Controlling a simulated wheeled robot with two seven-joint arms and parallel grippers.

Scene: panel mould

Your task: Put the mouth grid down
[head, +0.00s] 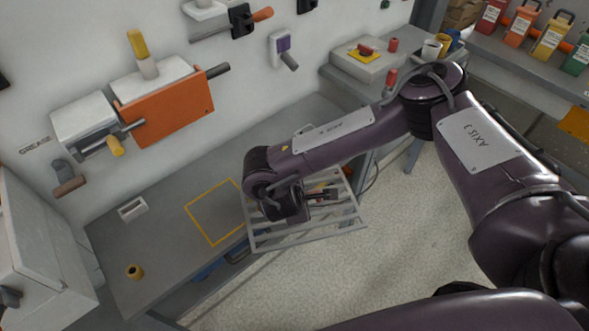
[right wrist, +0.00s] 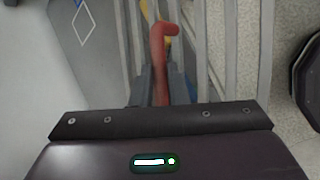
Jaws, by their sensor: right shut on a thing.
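The mouth grid (head: 347,215) is a pale grey frame of parallel slats. In the head view it hangs partly over the floor beside the workbench, with its left edge near the bench's edge. My right gripper (head: 328,193) is over it, and the wrist hides part of the grid. In the right wrist view the dark jaws (right wrist: 160,92) are closed around a red bent handle (right wrist: 163,45), with the grid's slats (right wrist: 198,50) on both sides. My left gripper is not in view.
A yellow square outline (head: 188,209) marks a clear patch of the grey workbench (head: 160,255). A small white tray (head: 132,208) and a brass cylinder (head: 134,271) stand to its left. An orange-fronted unit (head: 165,105) projects from the wall behind.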

